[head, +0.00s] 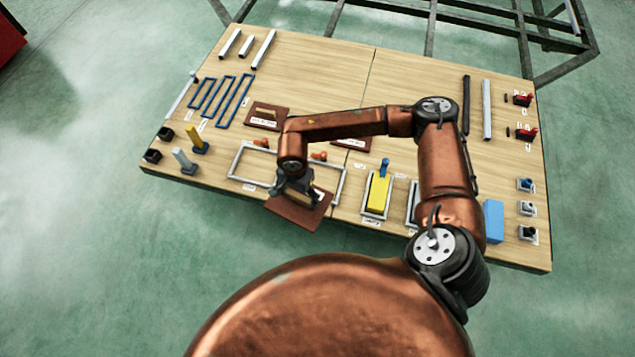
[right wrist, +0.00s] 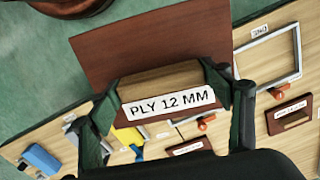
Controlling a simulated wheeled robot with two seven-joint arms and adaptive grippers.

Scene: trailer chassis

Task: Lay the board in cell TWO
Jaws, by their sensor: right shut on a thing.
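The brown board (head: 289,212) has a pale wooden grip block, labelled PLY 12 MM in the right wrist view (right wrist: 140,45). My right gripper (head: 298,188) is shut on this block, with one finger at each end (right wrist: 180,92). The board overlaps the near edge of a light grey frame (head: 339,190) and sticks out past the table's front edge, tilted in the picture. I cannot tell its height above the table. A second such frame (head: 237,163) lies open to the left; its upside-down tag seems to read ONE. The other frame's tag is hidden. My left gripper is out of view.
Two more brown boards lie behind the frames, at left (head: 267,117) and centre (head: 352,144). Orange-red pieces (head: 318,156) stand by the frames' far edges. A yellow block (head: 379,194) and a blue block (head: 493,222) are at the right.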

